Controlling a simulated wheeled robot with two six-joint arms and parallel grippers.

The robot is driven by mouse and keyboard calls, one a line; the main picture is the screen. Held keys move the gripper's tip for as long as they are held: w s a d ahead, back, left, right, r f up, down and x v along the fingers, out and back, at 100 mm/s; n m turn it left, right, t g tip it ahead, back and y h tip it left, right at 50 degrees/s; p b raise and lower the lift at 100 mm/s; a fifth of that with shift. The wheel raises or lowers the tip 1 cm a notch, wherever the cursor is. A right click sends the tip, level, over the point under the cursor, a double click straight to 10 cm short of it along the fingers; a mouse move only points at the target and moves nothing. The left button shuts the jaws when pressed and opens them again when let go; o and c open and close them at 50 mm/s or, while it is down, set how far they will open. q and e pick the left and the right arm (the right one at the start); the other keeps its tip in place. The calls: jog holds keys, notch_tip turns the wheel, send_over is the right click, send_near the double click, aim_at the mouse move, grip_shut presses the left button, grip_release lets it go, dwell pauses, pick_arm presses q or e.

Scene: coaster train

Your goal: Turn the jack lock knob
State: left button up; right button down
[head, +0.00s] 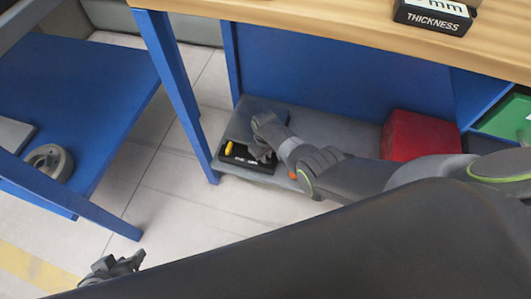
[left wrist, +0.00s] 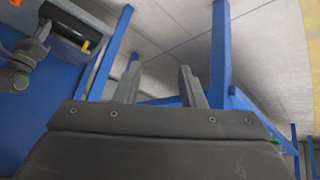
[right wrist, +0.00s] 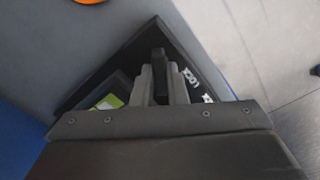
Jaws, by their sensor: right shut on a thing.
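A black unit (head: 240,159) with white lettering and a yellow part (head: 229,148) sits on the grey lower shelf of the workbench. My right gripper (head: 266,157) reaches down to its right end. In the right wrist view, the right gripper (right wrist: 160,88) is shut on a narrow black upright piece, seemingly the lock knob (right wrist: 160,65), with white lettering beside it on the black face (right wrist: 195,75). The fingers hide the knob's lower part. My left gripper (head: 112,268) is far from the unit, low at the left; in the left wrist view (left wrist: 160,85) its fingers are apart and empty.
The wooden worktop (head: 330,32) overhangs the shelf (head: 355,135), with a blue leg (head: 180,95) left of the unit. A red box (head: 418,136) stands to the right. A blue table (head: 90,85) holds a grey ring (head: 48,162). Tiled floor between is free.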

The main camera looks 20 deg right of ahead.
jog(key=shift+n, duration=1)
jog(key=n, duration=0.3)
jog(key=shift+n+p, duration=0.3)
jog(key=shift+p, duration=0.1)
jog(key=n, duration=0.4)
pick_arm(q)
jog(key=s+f+g, duration=0.2)
jog(key=s, duration=0.1)
jog(key=shift+s+d+f, duration=0.15)
jog(key=shift+s+f, duration=0.05)
pick_arm(e)
jog(key=shift+n, duration=0.4)
pick_arm(q)
jog(key=shift+w, duration=0.1)
pick_arm(e)
jog(key=c, duration=1.4)
grip_release()
jog(key=shift+c, duration=0.2)
pick_arm(q)
jog(key=shift+r, duration=0.1)
